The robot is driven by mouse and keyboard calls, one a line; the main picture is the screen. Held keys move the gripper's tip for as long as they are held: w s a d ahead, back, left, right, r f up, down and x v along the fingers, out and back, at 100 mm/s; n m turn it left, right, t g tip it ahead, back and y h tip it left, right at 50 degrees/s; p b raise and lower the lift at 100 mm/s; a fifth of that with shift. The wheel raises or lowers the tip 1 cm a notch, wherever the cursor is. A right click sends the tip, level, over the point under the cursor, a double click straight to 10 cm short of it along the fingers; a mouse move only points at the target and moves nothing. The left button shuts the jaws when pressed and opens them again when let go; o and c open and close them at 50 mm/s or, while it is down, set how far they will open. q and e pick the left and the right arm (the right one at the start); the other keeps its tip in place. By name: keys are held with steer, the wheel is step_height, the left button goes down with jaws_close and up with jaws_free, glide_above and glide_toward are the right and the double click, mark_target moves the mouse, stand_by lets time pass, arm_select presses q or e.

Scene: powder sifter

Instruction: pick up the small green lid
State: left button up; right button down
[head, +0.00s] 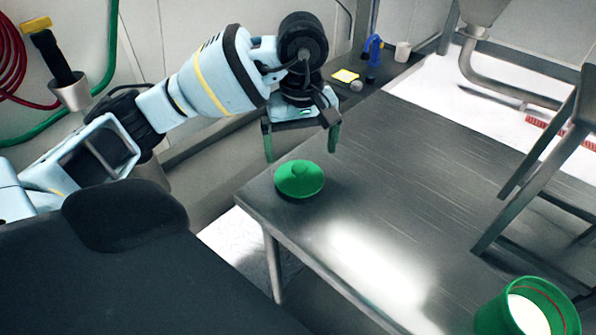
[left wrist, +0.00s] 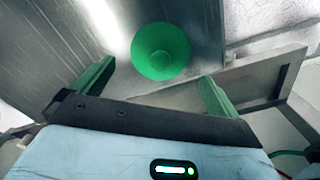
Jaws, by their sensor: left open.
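The small green lid (head: 300,181) is round with a knob on top. It lies flat near the left corner of the metal table (head: 400,180). In the left wrist view the lid (left wrist: 160,51) sits beyond and between the two green fingertips. My left gripper (head: 301,150) is open and empty, with its fingers pointing down above and just behind the lid. Its fingers (left wrist: 158,85) are spread wide in the left wrist view and look apart from the lid. My right gripper is not in view.
A green container (head: 490,318) with white contents stands at the table's lower right. A metal frame (head: 527,160) rises at the right. A yellow pad (head: 345,76), a blue object (head: 373,50) and a white cup (head: 403,51) stand at the back. The table's middle is clear.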

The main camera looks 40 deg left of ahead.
mark_target(300, 170)
arm_select(q)
steer(key=shift+f, duration=1.25)
steer(key=f, duration=0.4)
steer(key=shift+s+d+f+p, duration=0.1)
steer(key=shift+s+f+p, duration=0.1)
steer(key=shift+p, duration=0.1)
steer(key=shift+f, duration=0.35)
steer(key=c, duration=0.6)
